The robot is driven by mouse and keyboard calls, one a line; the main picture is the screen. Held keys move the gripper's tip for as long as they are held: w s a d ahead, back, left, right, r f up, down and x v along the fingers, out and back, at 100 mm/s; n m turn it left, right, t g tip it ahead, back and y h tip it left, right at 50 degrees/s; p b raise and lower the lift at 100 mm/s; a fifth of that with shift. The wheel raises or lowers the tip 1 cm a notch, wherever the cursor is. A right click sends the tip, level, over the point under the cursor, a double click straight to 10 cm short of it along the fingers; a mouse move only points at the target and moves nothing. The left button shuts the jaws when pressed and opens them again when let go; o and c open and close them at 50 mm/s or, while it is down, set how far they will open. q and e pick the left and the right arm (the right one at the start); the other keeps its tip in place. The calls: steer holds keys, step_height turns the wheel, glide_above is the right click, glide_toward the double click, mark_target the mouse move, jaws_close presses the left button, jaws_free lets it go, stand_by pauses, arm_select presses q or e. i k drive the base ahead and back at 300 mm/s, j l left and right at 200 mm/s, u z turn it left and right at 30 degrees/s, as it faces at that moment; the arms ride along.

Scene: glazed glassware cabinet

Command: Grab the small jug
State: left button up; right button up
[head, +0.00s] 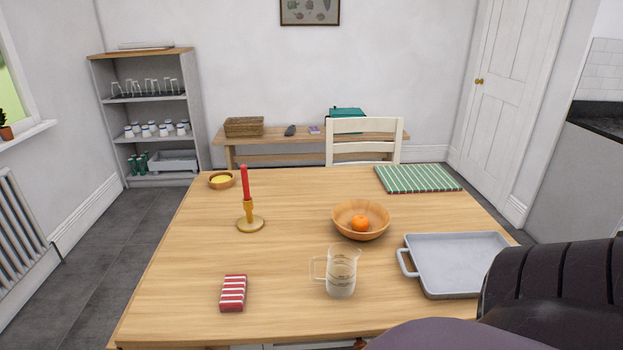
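The small jug (341,271) is clear glass with measuring lines and stands upright near the front middle of the table. Its handle (318,269) points to the left. It looks empty, and nothing touches it. Neither of my grippers shows in the head view. Dark parts of my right arm fill the lower right corner.
The jug stands on a wooden table (290,210). A grey tray (455,262) lies to its right, partly hidden by my arm.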

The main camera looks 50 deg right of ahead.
mark_target(340, 280)
steer(key=z, duration=1.8)
